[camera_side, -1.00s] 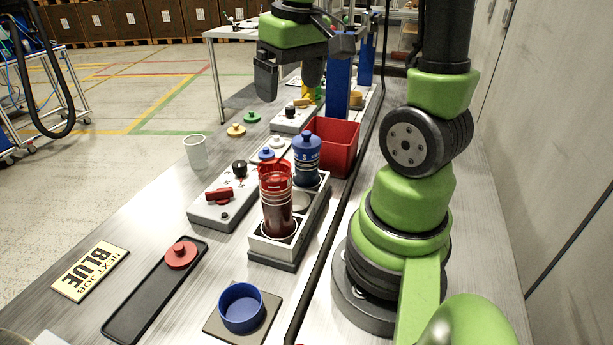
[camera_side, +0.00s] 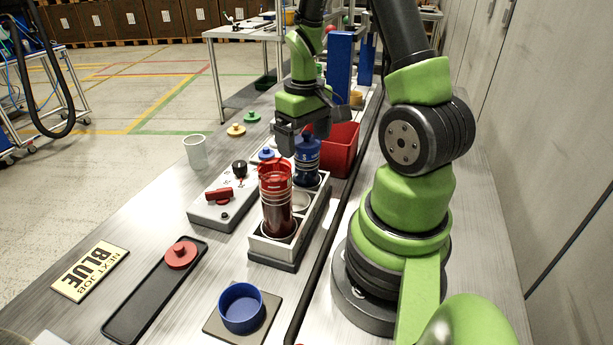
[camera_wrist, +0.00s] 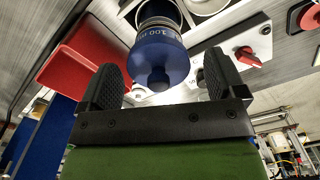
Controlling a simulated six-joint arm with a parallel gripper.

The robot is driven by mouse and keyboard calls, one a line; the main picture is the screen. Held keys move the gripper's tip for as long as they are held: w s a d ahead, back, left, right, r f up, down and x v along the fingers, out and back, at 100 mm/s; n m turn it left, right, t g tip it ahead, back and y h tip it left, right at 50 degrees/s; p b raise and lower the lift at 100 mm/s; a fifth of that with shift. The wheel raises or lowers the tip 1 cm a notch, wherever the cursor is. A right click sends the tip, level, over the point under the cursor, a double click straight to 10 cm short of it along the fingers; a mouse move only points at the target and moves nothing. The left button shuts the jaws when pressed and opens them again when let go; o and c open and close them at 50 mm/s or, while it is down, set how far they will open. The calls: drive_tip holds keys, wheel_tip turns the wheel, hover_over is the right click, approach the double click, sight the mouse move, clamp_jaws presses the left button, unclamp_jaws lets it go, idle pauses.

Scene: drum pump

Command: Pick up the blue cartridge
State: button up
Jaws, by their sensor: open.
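The blue cartridge (camera_side: 307,160) stands upright in the far end of a light rack (camera_side: 284,246), beside the red bin. Its label and top knob show in the wrist view (camera_wrist: 158,55). My gripper (camera_side: 303,140) is open at the height of the cartridge's top. In the wrist view the two dark fingers (camera_wrist: 160,88) lie one on each side of the cartridge's knob, with gaps on both sides. I cannot tell how far they reach along it. A red cartridge (camera_side: 276,200) stands in the near end of the same rack.
A red bin (camera_side: 342,150) stands close behind the cartridge. A control box (camera_side: 224,205) with a red switch lies left of the rack. A black tray (camera_side: 150,290) with a red lid, a blue cup (camera_side: 241,308) and a "NEXT JOB BLUE" sign (camera_side: 91,270) are nearer. A dark cable runs right of the rack.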

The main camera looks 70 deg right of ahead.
drive_tip(key=shift+f, duration=0.6)
drive_tip(key=c, duration=1.4)
drive_tip(key=shift+o, duration=0.2)
drive_tip(key=shift+r, duration=0.1)
